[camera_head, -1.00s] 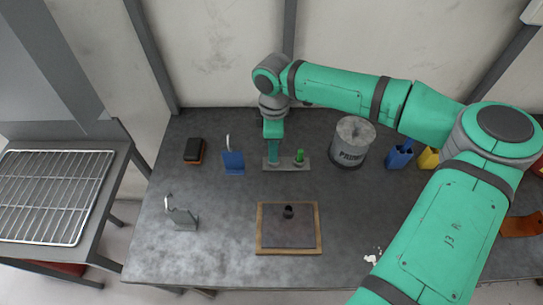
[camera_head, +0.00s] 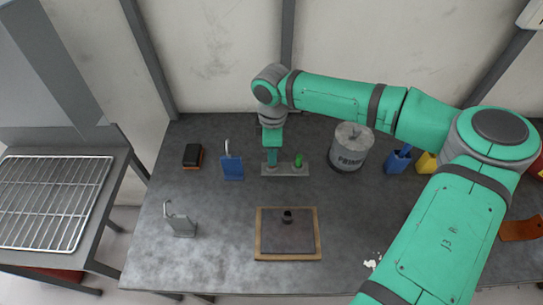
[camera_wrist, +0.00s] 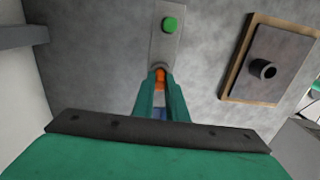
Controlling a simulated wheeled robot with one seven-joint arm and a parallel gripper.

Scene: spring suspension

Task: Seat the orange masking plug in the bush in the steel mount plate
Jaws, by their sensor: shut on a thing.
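The orange plug (camera_wrist: 160,78) shows between my fingertips in the wrist view, at the near end of a flat grey holder strip. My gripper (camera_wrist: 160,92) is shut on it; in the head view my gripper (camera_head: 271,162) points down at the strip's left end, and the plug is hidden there. Whether the plug is clear of the strip I cannot tell. The steel mount plate (camera_head: 271,238) lies on a wooden-edged board in front of the strip. Its dark round bush (camera_head: 287,215) stands up near the back edge; its open top (camera_wrist: 265,68) shows in the wrist view.
A green plug (camera_head: 298,160) stands at the right of the holder strip (camera_head: 286,171). A primer can (camera_head: 351,150) is to the right. A blue hooked tag (camera_head: 232,168), a grey hooked tag (camera_head: 180,225) and a black brush (camera_head: 192,155) are left. The table between strip and plate is clear.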

